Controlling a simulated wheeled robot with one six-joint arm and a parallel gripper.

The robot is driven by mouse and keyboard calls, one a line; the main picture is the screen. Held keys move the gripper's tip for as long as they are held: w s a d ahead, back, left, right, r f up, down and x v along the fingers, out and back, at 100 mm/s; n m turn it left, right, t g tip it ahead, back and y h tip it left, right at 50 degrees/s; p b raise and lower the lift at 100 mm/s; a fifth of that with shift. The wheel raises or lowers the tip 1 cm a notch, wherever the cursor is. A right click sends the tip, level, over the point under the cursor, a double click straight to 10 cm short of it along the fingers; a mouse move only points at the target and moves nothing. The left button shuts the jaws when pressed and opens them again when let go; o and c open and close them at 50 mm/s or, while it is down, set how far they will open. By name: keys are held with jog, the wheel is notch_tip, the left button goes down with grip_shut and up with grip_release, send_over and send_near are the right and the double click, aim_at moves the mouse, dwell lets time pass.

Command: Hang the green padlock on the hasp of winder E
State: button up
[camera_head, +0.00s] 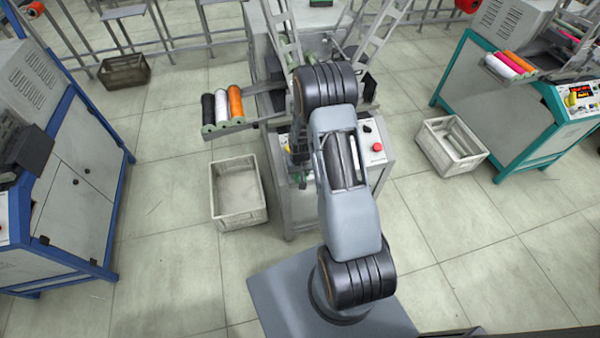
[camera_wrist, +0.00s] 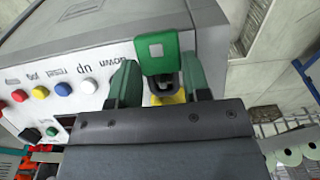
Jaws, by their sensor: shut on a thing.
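The green padlock (camera_wrist: 157,50), with a pale square on its face, is at the top middle of the wrist view. My gripper (camera_wrist: 158,64) is shut on it, one dark green finger on each side. A dark piece, perhaps the shackle, and a yellow part (camera_wrist: 170,98) lie between the fingers beside the machine's front panel. I cannot tell whether the shackle is around a hasp. No letter E is legible.
The panel carries colored buttons, including a blue one (camera_wrist: 64,88). A grey crate (camera_head: 237,222) stands left of the winder, another crate (camera_head: 474,166) to the right. A blue-framed machine (camera_head: 78,190) is at left, a teal-framed winder (camera_head: 510,112) at right. Open floor lies between.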

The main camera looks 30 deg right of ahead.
jog(key=shift+s+a+f, duration=0.1)
jog(key=shift+s+f, duration=0.25)
jog(key=shift+s, duration=0.1)
dwell(1.0)
jog(key=o, duration=1.2)
jog(key=shift+r, duration=0.1)
notch_tip(320, 180, up, 14)
jog(key=s, duration=0.1)
jog(key=s+a+r+n+t+p, duration=0.1)
jog(key=s+a+r, duration=0.2)
jog(key=s+r, duration=0.2)
jog(key=s+a+r+p, duration=0.1)
jog(key=s+a+r, duration=0.2)
jog(key=s+r, duration=0.2)
jog(key=s+a+r+n+t+p, duration=0.1)
jog(key=s+a+r, duration=0.2)
jog(key=r, duration=0.7)
jog(key=shift+s+a+r+n+t, duration=0.15)
jog(key=shift+s+a, duration=0.05)
jog(key=shift+s, duration=0.4)
jog(key=shift+s+a+r+n+t, duration=0.1)
jog(key=shift+s+a+n+t, duration=0.05)
jog(key=shift+s, duration=0.45)
